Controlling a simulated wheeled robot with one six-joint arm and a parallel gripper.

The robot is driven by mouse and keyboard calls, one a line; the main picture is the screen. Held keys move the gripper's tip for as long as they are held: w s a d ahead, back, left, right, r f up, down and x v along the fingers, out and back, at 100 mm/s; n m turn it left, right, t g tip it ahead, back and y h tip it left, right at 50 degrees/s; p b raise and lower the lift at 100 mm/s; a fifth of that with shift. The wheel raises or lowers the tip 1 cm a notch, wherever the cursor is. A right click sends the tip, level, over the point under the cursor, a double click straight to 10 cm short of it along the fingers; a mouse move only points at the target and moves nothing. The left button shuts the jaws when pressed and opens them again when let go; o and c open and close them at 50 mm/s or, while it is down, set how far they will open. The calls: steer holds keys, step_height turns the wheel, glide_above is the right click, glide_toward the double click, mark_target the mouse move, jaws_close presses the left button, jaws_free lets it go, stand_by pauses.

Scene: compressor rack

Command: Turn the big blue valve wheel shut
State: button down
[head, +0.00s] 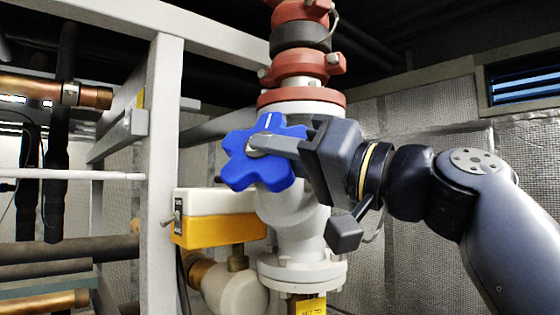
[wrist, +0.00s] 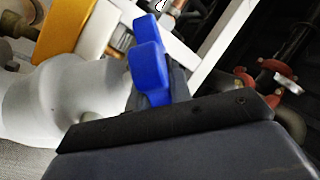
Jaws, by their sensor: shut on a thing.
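The big blue valve wheel (head: 241,168) is a lobed handwheel on the front of a white valve body (head: 300,222) in the middle of the head view. A short white mark shows on its top lobe. My gripper (head: 262,146) reaches in from the right and is shut on the wheel near its hub. The fingers cover part of the wheel's middle and right side. In the wrist view, blue lobes of the wheel (wrist: 148,68) stand up behind the dark gripper body. The fingertips are mostly hidden there.
A white and yellow box (head: 215,232) sits just below left of the wheel. A grey upright frame post (head: 162,150) stands left of it. Red pipe couplings (head: 302,65) rise above the valve. Copper pipes (head: 50,90) run at the far left.

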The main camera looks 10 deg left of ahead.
steer(key=c, duration=1.3)
jaws_free()
steer(key=shift+b+v, duration=1.75)
steer(key=shift+v, duration=3.7)
steer(key=shift+w+a, duration=0.1)
steer(key=shift+a, duration=0.05)
steer(key=shift+p+x, duration=1.75)
steer(key=shift+x, duration=3.55)
